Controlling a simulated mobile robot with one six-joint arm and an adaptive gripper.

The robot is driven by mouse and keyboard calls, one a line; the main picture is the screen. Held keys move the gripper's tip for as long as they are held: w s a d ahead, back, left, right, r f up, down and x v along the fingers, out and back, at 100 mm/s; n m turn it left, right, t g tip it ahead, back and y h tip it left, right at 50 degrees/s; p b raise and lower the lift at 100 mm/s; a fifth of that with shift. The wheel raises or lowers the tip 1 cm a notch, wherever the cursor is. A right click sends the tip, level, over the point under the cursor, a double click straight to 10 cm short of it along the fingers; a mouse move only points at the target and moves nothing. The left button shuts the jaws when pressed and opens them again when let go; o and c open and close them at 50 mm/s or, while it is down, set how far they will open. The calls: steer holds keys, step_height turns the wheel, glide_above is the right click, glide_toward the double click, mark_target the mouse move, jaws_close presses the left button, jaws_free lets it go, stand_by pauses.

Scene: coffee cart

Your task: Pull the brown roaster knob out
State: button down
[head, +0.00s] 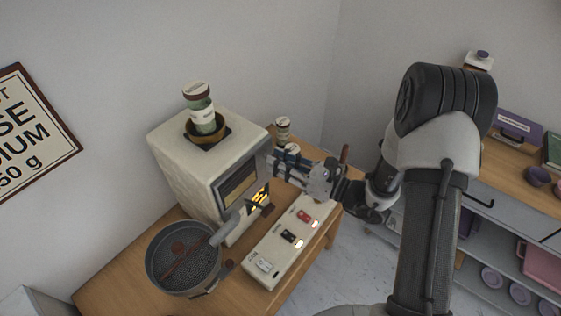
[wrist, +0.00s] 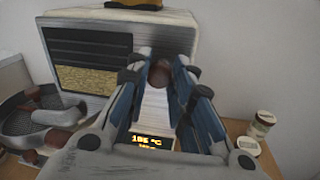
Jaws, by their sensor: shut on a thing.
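The roaster (head: 178,165) is a cream box on the wooden cart, with a dark window in its front. In the wrist view the roaster (wrist: 175,25) shows golden beans behind the window (wrist: 85,78). The brown knob (wrist: 160,72) is round and sits at the roaster front, right of the window. My gripper (wrist: 160,75) has its blue-lined fingers on both sides of the knob, shut on it. In the head view my gripper (head: 274,162) reaches the front's right side from the right, and its fingers hide the knob.
A round cooling pan (head: 183,258) with a brown stirring arm stands below the roaster chute. A cream switch panel (head: 287,242) lies in front, below my arm. Jars (head: 283,128) stand behind my gripper. A lit display (wrist: 152,140) shows a temperature.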

steer(key=v, duration=0.5)
steer(key=shift+s+f, duration=0.1)
steer(key=shift+s, duration=0.45)
steer(key=shift+d, duration=0.1)
steer(key=c, duration=1.9)
jaws_free()
steer(key=shift+o, duration=1.3)
steer(key=shift+s+d, duration=0.1)
steer(key=shift+d, duration=0.05)
steer(key=shift+o, duration=1.2)
